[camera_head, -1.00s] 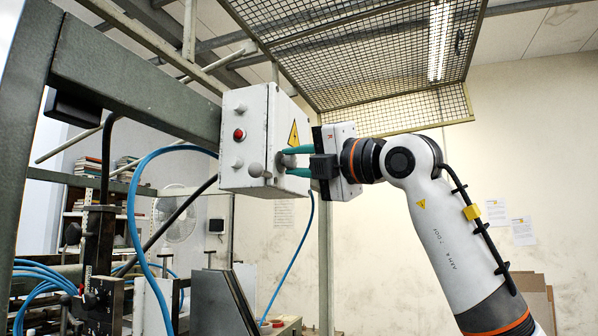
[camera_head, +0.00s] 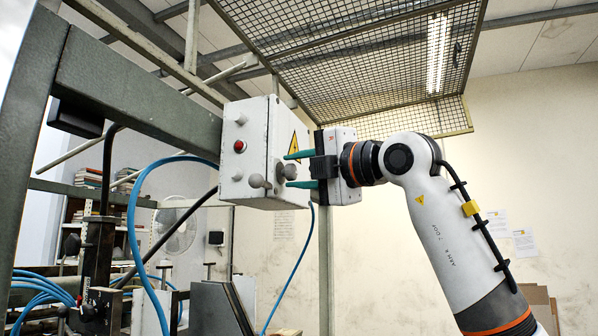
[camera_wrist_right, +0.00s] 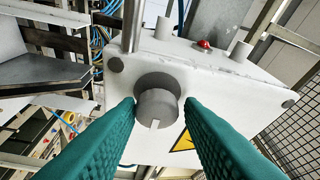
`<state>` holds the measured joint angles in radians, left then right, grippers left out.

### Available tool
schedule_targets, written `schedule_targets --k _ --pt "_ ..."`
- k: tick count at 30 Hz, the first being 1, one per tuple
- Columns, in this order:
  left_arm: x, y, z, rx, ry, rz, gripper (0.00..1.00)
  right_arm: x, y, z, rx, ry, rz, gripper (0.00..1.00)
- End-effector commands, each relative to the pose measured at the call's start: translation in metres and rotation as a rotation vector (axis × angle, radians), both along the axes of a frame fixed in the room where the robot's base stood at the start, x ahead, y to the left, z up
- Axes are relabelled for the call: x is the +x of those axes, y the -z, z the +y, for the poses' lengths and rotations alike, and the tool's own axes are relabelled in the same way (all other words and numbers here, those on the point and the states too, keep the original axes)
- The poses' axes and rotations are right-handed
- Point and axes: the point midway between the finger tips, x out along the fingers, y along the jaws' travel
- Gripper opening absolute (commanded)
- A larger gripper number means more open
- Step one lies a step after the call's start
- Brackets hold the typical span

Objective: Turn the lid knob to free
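A grey round lid knob (camera_head: 287,172) sits on the side face of a white box (camera_head: 248,155), beside a yellow warning triangle (camera_head: 295,146). The knob shows larger in the right wrist view (camera_wrist_right: 157,101), with a pale notch at its lower edge. My right gripper (camera_head: 299,170) is open. Its green fingers lie above and below the knob in the head view. In the right wrist view the fingertips (camera_wrist_right: 159,104) are on either side of the knob, with a gap visible. My left gripper is not in view.
The box's other face carries a red button (camera_head: 239,146) and pale knobs. The box hangs by a green-grey steel beam (camera_head: 140,92). A blue hose (camera_head: 135,210) loops at the left. A wire mesh panel (camera_head: 350,60) is overhead. The room right of my arm looks free.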

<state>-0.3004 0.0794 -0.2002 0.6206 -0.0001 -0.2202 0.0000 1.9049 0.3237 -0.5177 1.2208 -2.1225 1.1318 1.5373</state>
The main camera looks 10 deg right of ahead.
Motion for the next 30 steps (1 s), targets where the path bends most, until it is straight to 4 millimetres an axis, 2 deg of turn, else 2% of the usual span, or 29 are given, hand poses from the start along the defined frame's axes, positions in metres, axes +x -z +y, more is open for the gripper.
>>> schedule_targets --k 2,10,14,24,30 --pt "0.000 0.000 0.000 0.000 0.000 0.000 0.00 0.000 0.000 0.000 -0.001 0.000 0.001 0.47" --pt "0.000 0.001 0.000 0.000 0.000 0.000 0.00 0.000 0.002 0.000 -0.003 -0.001 0.003 0.47" --pt "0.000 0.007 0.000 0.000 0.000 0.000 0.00 -0.007 0.004 -0.005 -0.003 0.001 0.001 0.47" --pt "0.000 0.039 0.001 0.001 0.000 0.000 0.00 -0.063 0.013 -0.044 -0.003 0.002 -0.001 0.47" --pt "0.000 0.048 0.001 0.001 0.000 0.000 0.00 -0.089 0.014 -0.061 -0.002 0.002 0.001 0.47"
